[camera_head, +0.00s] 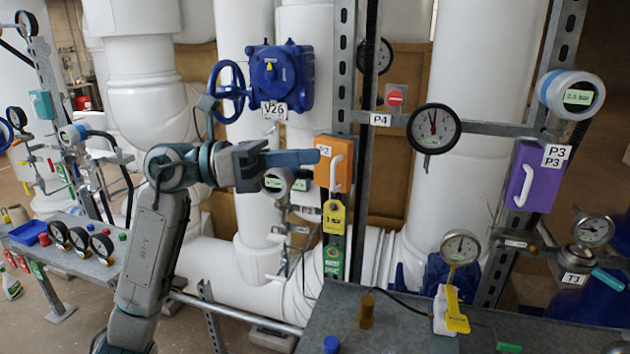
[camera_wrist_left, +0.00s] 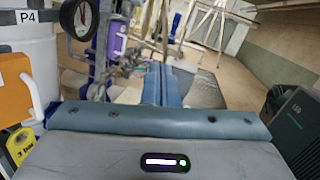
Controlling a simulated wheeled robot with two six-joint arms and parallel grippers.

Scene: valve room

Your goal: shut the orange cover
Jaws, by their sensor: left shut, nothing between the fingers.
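The orange cover (camera_head: 340,178) is on the metal upright in the middle of the head view, with a P2 label and a white handle. From here I cannot tell whether it is fully shut. My left gripper (camera_head: 316,157) comes in from the left, shut and empty. Its blue fingers point right, with the tips at the cover's left edge in the picture; I cannot tell whether they touch. In the left wrist view the orange cover (camera_wrist_left: 12,95) is at the left edge, beside the gripper's body, and the shut fingers (camera_wrist_left: 161,70) point away from the camera. My right gripper is not in view.
A yellow tag (camera_head: 334,216) and a green tag hang below the cover. A blue valve (camera_head: 280,75) is above the gripper. A round gauge (camera_head: 434,128) and a purple cover (camera_head: 535,177) are to the right. A grey table (camera_head: 400,325) is in front.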

